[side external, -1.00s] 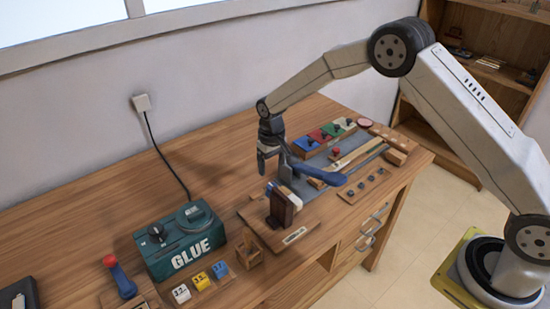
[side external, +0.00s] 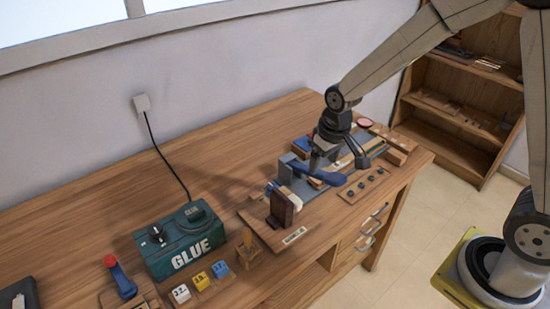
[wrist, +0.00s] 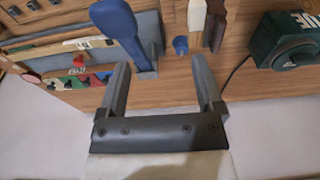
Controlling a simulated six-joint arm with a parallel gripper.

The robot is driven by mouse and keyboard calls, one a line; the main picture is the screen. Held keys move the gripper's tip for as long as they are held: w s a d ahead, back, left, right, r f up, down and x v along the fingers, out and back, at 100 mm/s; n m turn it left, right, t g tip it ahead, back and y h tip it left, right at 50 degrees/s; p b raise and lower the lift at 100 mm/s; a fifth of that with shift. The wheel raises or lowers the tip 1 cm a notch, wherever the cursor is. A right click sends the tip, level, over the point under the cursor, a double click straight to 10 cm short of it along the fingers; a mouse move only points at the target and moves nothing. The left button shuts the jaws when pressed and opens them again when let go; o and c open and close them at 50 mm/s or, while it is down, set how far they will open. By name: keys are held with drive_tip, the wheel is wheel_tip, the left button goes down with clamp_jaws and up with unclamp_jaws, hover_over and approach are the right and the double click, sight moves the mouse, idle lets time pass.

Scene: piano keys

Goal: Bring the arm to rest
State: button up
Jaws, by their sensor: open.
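My gripper (side external: 345,158) is over the right part of the wooden workbench (side external: 90,215), above the grey tray with colored pieces. In the wrist view my gripper (wrist: 158,90) has its two fingers spread wide with nothing between them. A blue-handled tool (side external: 318,174) lies just left of and below the fingers in the side view. It also shows in the wrist view (wrist: 116,20), close to one finger, and I cannot tell whether they touch. The arm partly hides the colored keys behind it.
A dark wooden block (side external: 283,208) stands upright left of the gripper. The green GLUE box (side external: 180,243), several number blocks (side external: 201,281) and a red-topped blue handle (side external: 121,278) are farther left. A wooden shelf (side external: 465,95) stands behind right. The bench's back left is clear.

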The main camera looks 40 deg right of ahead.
drive_tip(key=s+d+r+t, duration=0.1)
drive_tip(key=s, duration=1)
drive_tip(key=shift+s+d, duration=0.2)
drive_tip(key=shift+s, duration=0.05)
